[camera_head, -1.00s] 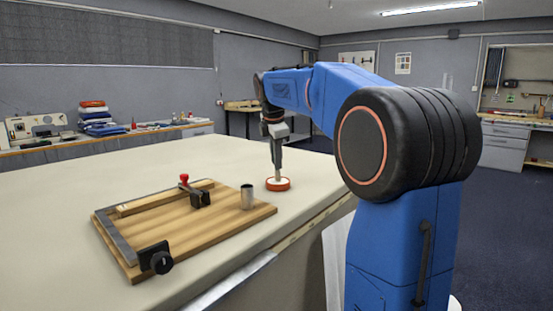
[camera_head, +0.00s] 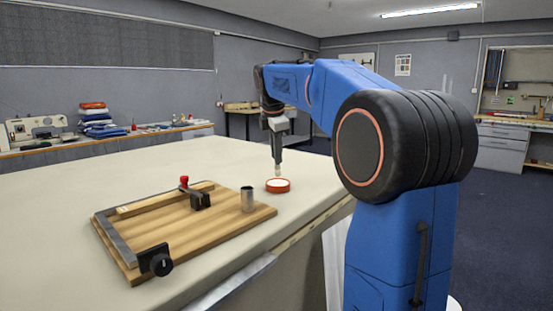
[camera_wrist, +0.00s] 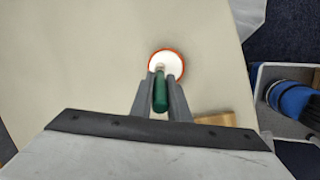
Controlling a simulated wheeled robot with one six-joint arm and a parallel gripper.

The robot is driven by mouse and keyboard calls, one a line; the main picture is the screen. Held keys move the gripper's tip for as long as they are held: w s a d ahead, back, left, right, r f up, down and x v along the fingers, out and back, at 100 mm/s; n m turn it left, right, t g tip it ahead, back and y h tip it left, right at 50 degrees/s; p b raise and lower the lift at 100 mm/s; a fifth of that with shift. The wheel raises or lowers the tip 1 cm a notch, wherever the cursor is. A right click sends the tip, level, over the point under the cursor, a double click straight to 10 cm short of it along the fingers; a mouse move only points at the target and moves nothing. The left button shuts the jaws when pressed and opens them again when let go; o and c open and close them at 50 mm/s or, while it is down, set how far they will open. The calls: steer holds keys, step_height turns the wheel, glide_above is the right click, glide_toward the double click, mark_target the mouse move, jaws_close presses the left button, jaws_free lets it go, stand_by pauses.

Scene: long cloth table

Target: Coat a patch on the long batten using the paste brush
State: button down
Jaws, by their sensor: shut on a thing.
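My gripper (camera_head: 277,158) points down above the table at the right of the board. In the wrist view my gripper (camera_wrist: 160,90) is shut on the green handle of the paste brush (camera_wrist: 160,97). The brush's lower end shows just above a round red-rimmed paste dish (camera_head: 278,185) with white contents. The dish also shows in the wrist view (camera_wrist: 181,58). The long batten (camera_head: 150,203) lies along the back of a wooden board, against a metal fence. A red-knobbed clamp (camera_head: 198,197) stands at the batten's right part.
The wooden board (camera_head: 165,240) carries a metal cup (camera_head: 247,199) at its right corner and a black knob (camera_head: 156,260) at its front. The cloth table (camera_head: 200,160) is clear behind the board. A side bench with folded cloths (camera_head: 95,118) stands at the back left.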

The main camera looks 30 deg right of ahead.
steer(key=shift+r, duration=2.15)
